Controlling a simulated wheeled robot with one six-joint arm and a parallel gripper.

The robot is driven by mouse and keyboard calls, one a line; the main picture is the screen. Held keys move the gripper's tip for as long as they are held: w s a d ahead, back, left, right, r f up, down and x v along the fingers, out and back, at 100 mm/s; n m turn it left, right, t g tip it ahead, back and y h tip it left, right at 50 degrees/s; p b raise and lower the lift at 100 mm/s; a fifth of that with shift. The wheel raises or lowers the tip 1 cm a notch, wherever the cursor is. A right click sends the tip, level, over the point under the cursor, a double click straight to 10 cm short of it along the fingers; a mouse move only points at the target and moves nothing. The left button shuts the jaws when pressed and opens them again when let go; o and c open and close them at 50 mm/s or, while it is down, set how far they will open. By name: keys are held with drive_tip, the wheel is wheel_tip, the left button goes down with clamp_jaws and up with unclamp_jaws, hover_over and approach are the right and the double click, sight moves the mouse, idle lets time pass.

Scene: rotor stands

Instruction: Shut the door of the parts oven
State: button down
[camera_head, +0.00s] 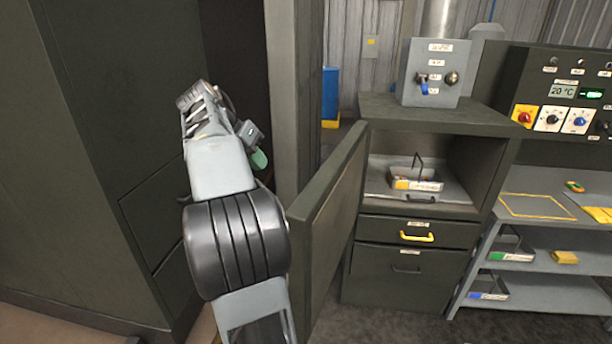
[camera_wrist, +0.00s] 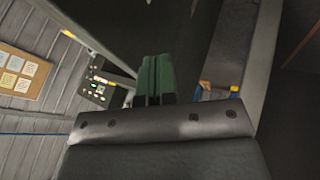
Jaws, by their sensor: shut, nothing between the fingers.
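The parts oven looks to be the dark cabinet (camera_head: 403,112) with an open bay, right of centre in the head view. Its door (camera_head: 335,215) stands wide open, swung out toward me, hinged at the bay's left side. Inside the bay is a tray (camera_head: 418,184) with a raised handle. My gripper (camera_head: 259,159) is left of the door, apart from it in the picture, and partly hidden by my wrist. In the wrist view its green fingers (camera_wrist: 154,78) are together, with nothing seen between them. I cannot tell how far they are from the door.
A grey post (camera_head: 296,90) stands behind the door, and a tall dark cabinet (camera_head: 95,150) fills the left. A control box (camera_head: 432,75) sits on the oven. A yellow-handled drawer (camera_head: 417,231) is below the bay. A shelf unit (camera_head: 540,236) stands at right.

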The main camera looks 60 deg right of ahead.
drive_tip(key=s+d+f, duration=0.3)
drive_tip(key=s, duration=0.2)
drive_tip(key=s+d+f+m+p, duration=0.1)
drive_tip(key=s+d+f, duration=0.2)
drive_tip(key=s, duration=0.2)
drive_tip(key=shift+d+f+m+g, duration=0.15)
drive_tip(key=shift+f+m+g, duration=0.15)
drive_tip(key=shift+g, duration=0.1)
